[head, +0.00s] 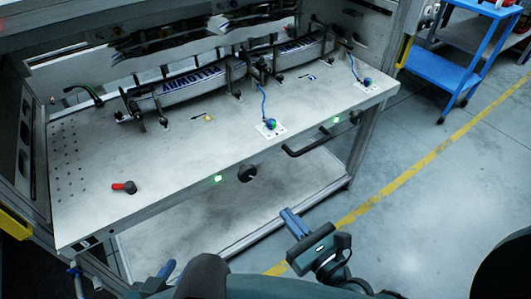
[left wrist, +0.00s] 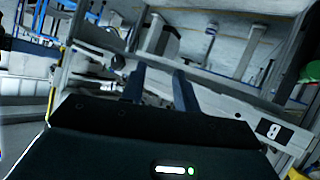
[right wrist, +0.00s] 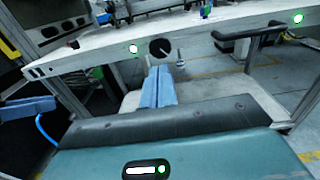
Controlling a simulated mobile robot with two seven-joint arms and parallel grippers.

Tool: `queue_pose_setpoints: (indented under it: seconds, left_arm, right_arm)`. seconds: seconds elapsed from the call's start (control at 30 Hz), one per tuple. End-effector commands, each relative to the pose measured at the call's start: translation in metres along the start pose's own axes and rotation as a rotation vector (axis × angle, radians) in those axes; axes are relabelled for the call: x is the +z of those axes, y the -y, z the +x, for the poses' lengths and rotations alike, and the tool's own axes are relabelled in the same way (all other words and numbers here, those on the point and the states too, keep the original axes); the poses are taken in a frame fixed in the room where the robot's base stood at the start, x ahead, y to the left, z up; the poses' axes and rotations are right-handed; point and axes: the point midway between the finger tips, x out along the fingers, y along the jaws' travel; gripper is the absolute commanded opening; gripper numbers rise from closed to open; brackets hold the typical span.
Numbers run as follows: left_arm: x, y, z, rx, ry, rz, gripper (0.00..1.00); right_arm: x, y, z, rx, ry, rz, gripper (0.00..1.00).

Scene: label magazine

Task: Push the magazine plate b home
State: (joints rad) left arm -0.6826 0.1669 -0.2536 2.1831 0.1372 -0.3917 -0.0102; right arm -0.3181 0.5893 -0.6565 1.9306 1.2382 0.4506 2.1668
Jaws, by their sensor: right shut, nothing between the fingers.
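The magazine plate (head: 190,160) is a wide pale slab standing out from the machine frame, with a "B" mark at its front left corner. The mark also shows in the left wrist view (left wrist: 268,130). Its front edge carries a black knob (head: 247,172), a black bar handle (head: 310,141) and green lights. My right gripper (head: 290,218) is shut and empty, in front of this edge and apart from it. In the right wrist view its fingers (right wrist: 158,72) point towards the knob. My left gripper (head: 160,273) is low at the bottom edge; its fingers (left wrist: 158,75) stand apart and empty.
Label stacks (head: 190,85) in black holders stand at the plate's back. A red-and-black knob (head: 125,187) and blue-wired sensors (head: 270,125) sit on top. A pale lower shelf (head: 235,210) lies beneath. A blue cart (head: 438,62) stands at the back right; the floor on the right is clear.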

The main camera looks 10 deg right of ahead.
Motion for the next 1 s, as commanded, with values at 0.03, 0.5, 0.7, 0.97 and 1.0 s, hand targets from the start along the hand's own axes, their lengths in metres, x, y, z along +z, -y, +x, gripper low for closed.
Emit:
queue_pose_setpoints:
  seconds: [0.03, 0.5, 0.7, 0.97, 1.0]
  left_arm:
    - [0.0, 0.0, 0.0, 0.0, 0.004, -0.001, 0.31]
    - [-0.008, -0.001, -0.006, -0.007, 0.013, 0.02, 0.31]
    - [-0.009, -0.002, -0.007, -0.009, 0.018, 0.03, 0.31]
    - [-0.009, -0.002, -0.007, -0.009, 0.022, 0.038, 0.31]
    - [-0.008, -0.002, -0.007, -0.009, 0.022, 0.039, 0.31]
  right_arm:
    - [0.0, -0.002, -0.002, 0.002, -0.005, 0.019, 0.0]
    - [0.002, -0.003, 0.076, 0.002, -0.001, 0.026, 0.0]
    - [0.001, -0.002, 0.113, 0.002, -0.003, 0.024, 0.0]
    - [-0.001, -0.002, 0.135, 0.003, -0.004, 0.023, 0.0]
    - [-0.001, -0.002, 0.136, 0.003, -0.004, 0.023, 0.0]
